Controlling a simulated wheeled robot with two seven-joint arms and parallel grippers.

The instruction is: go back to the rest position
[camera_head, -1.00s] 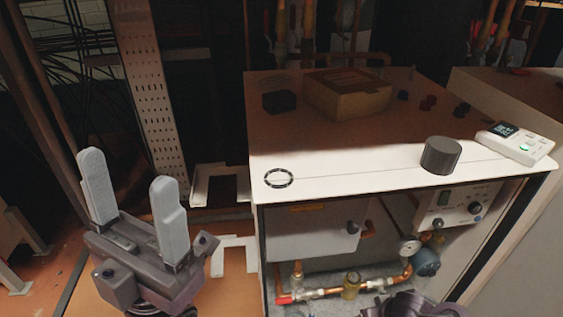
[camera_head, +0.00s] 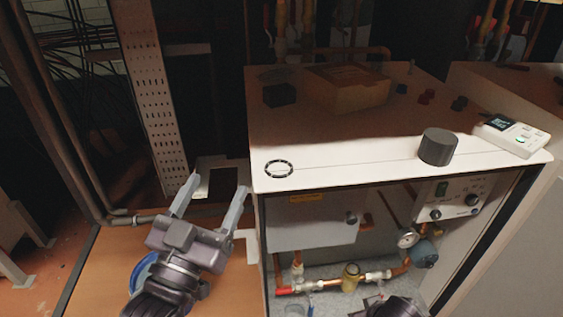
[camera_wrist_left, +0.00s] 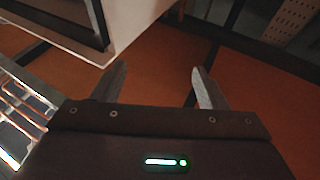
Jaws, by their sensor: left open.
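My left gripper (camera_head: 212,194) is open and empty in the head view, left of the white heat pump cabinet (camera_head: 300,180), over the brown surface. Its two fingers point up and away. In the left wrist view the same gripper (camera_wrist_left: 155,85) has its fingers spread apart with nothing between them, and the cabinet edge shows at the upper left. Of my right arm only a dark part shows at the bottom edge of the head view; its fingers are not in view.
On the cabinet top are a black ring (camera_head: 279,168), a dark cylinder (camera_head: 438,146), a white handheld device (camera_head: 512,136), a cardboard box (camera_head: 347,88) and a dark block (camera_head: 279,95). A perforated metal post (camera_head: 153,110) stands left. Pipes and a gauge (camera_head: 408,238) sit in the open cabinet front.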

